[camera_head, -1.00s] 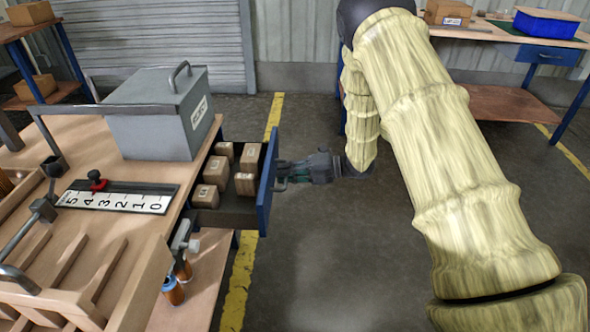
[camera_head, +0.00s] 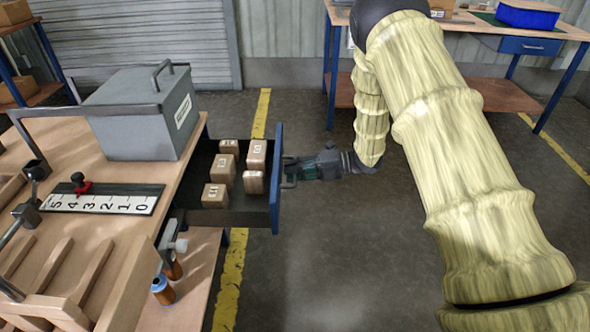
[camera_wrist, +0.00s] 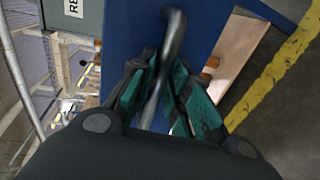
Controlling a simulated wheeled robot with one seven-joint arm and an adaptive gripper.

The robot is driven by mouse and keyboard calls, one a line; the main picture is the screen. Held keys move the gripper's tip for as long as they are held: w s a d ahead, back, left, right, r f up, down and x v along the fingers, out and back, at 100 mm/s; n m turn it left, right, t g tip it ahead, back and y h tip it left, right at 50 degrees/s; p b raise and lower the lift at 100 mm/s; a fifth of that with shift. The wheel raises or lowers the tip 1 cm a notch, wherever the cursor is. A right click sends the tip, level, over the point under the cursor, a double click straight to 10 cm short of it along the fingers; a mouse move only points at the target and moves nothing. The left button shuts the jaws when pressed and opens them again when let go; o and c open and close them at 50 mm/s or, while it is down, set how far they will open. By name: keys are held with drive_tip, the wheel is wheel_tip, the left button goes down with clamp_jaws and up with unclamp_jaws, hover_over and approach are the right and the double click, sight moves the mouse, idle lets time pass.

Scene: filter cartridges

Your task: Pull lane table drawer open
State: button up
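The lane table drawer (camera_head: 275,200) is pulled well out from the right side of the wooden table (camera_head: 75,245). Its front is blue, and several small brown boxes lie inside. My gripper (camera_head: 290,172) is at the outer face of the drawer front. In the wrist view, the green-padded fingers of my gripper (camera_wrist: 155,95) stand on both sides of the dark bar handle (camera_wrist: 172,40) and appear closed on it. The blue drawer front (camera_wrist: 215,22) fills the upper middle of that view. The fingertips are partly hidden in the head view.
A grey metal box (camera_head: 145,115) and a numbered scale (camera_head: 100,198) sit on the table. A second workbench (camera_head: 490,30) with a blue bin (camera_head: 528,14) is at the back right. The floor right of the drawer is clear.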

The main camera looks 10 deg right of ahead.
drive_tip(key=shift+o, duration=0.6)
drive_tip(key=shift+d+r, duration=0.1)
drive_tip(key=shift+d, duration=0.05)
drive_tip(key=v, duration=1.1)
drive_tip(key=shift+d, duration=0.35)
